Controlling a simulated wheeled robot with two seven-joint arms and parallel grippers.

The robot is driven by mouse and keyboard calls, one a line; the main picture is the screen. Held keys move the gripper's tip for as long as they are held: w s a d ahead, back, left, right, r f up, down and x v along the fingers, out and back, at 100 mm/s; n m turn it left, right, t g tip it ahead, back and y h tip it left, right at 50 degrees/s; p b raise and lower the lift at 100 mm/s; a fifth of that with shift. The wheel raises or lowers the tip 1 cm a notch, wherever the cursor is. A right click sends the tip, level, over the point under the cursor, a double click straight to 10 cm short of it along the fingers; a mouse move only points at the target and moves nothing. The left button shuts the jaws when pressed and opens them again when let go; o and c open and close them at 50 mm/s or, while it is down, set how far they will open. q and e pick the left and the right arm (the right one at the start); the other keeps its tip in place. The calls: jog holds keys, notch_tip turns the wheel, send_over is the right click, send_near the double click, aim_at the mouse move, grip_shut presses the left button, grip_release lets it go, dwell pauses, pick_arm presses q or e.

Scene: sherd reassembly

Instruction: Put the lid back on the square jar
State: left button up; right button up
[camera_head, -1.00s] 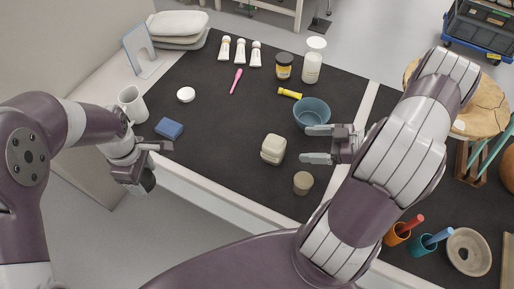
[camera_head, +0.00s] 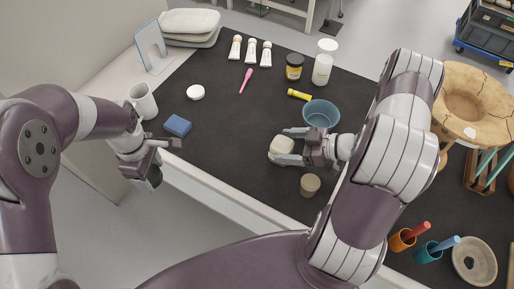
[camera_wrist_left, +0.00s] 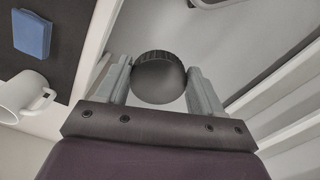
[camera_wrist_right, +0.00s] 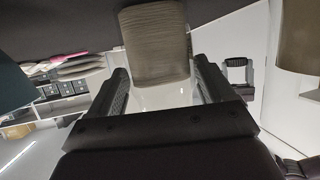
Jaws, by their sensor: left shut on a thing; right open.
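The square jar (camera_head: 278,149), a cream pot with rounded corners, stands on the dark mat. My right gripper (camera_head: 284,145) is open, with its fingers on either side of the jar. In the right wrist view the jar (camera_wrist_right: 155,45) shows as a ribbed grey-brown body between the fingertips; I cannot tell whether they touch it. My left gripper (camera_head: 160,165) is beyond the table's front edge at the left. It is shut on a dark round piece with a ribbed rim (camera_wrist_left: 158,78), which may be the lid. The jar's top is partly hidden in the head view.
A small beige pot (camera_head: 310,185) stands just in front of my right gripper, and a blue bowl (camera_head: 321,114) just behind it. The mat's middle left is clear.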

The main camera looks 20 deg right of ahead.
dwell(0.3)
